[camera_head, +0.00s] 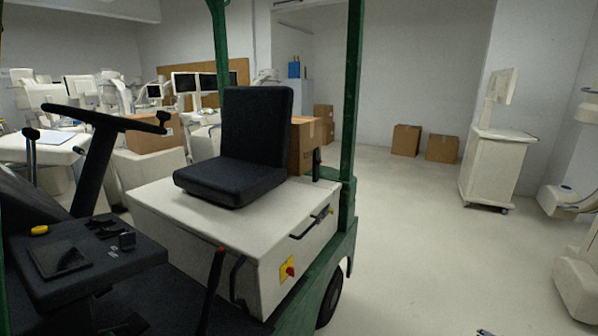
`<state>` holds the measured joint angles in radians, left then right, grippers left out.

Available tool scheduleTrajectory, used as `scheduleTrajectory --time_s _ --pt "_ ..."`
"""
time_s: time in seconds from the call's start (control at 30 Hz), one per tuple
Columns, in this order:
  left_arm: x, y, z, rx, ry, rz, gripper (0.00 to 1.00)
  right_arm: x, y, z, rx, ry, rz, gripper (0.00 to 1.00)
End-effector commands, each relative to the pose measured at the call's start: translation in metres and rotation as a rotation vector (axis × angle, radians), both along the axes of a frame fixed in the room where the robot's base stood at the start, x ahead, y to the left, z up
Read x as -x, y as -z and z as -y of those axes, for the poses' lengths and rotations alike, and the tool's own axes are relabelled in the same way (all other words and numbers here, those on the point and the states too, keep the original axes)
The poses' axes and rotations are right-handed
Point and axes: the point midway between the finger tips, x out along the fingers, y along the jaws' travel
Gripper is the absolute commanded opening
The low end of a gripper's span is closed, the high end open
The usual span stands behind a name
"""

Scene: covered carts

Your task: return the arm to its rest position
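A small grey and dark tip (485,332) shows at the bottom edge, right of centre. It looks like the end of my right gripper, but nearly all of it is cut off. I cannot tell whether it is open or shut, or whether it holds anything. My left gripper and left arm are not in view.
A green-framed cart (348,245) with a black seat (255,130), steering wheel (108,120) and levers fills the left and middle. Cardboard boxes (406,140) stand by the back wall. A white wheeled cabinet (494,168) stands at right. The floor (420,230) between is clear.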

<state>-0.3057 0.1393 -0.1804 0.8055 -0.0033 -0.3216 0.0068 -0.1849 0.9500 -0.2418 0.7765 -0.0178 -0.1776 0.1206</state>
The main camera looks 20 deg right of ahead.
Motion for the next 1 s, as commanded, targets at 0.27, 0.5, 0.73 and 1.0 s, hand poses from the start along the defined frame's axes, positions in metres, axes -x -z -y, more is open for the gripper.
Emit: scheduleTrajectory --time_s 0.27,0.5,0.73,1.0 --pt "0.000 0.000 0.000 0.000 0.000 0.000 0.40 0.060 0.009 0.015 0.064 0.036 -0.146 0.29" --pt "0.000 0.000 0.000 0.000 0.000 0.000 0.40 0.086 0.028 0.004 0.060 0.055 -0.204 0.29" --pt "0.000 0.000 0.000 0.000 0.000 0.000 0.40 0.099 0.067 -0.036 -0.007 0.069 -0.204 0.29" --pt "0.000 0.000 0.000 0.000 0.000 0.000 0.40 0.119 0.133 -0.117 -0.130 0.094 -0.208 0.29"
